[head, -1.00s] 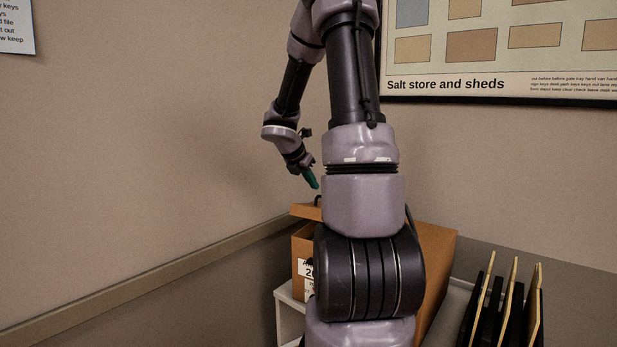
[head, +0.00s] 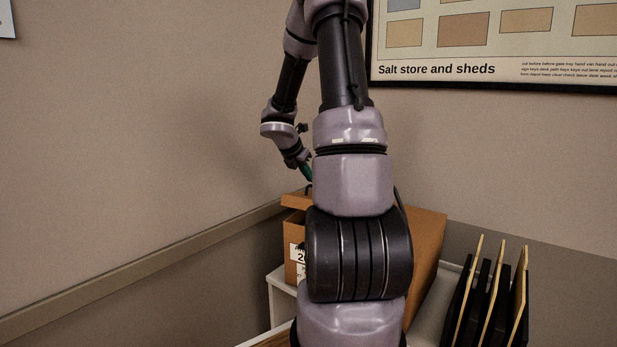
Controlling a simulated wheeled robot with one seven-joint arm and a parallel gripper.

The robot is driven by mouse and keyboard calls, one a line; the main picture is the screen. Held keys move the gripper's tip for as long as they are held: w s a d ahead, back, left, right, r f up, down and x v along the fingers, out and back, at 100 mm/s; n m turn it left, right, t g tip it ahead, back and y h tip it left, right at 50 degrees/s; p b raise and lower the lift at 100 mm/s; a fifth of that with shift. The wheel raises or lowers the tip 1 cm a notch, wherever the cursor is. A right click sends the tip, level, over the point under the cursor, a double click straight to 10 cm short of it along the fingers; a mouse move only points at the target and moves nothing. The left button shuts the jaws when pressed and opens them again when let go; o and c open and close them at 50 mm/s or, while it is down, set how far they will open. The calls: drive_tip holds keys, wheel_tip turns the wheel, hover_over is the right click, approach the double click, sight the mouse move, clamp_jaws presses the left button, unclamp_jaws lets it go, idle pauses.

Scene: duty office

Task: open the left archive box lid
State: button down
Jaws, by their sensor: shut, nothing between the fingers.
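A brown archive box (head: 289,222) with a white label (head: 297,258) on its front stands on a white shelf unit, at the left behind my arm. Its lid (head: 293,201) shows as an orange-brown flat edge, and a small dark handle (head: 309,188) stands up from it. My gripper (head: 308,176), with green fingers, is shut and empty at the lid's handle, pointing down. Whether the fingers touch the handle cannot be told. A larger brown surface (head: 425,245) shows to the right of my arm; my arm hides most of what lies between.
Black upright file holders with tan folders (head: 492,300) stand on the white top (head: 447,290) at the right. A wall corner with a rail (head: 150,268) is close on the left. A framed poster (head: 490,45) hangs behind.

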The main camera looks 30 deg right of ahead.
drive_tip(key=shift+w+d+r, duration=0.1)
drive_tip(key=shift+d+r, duration=0.15)
drive_tip(key=shift+r, duration=0.25)
drive_tip(key=shift+w+d+r+y, duration=0.15)
drive_tip(key=shift+d+r+y, duration=0.25)
drive_tip(key=shift+r, duration=0.3)
drive_tip(key=shift+w+d+r+y, duration=0.1)
drive_tip(key=shift+d+r+y, duration=0.25)
drive_tip(key=shift+r, duration=0.3)
drive_tip(key=shift+a, duration=0.1)
idle(0.9)
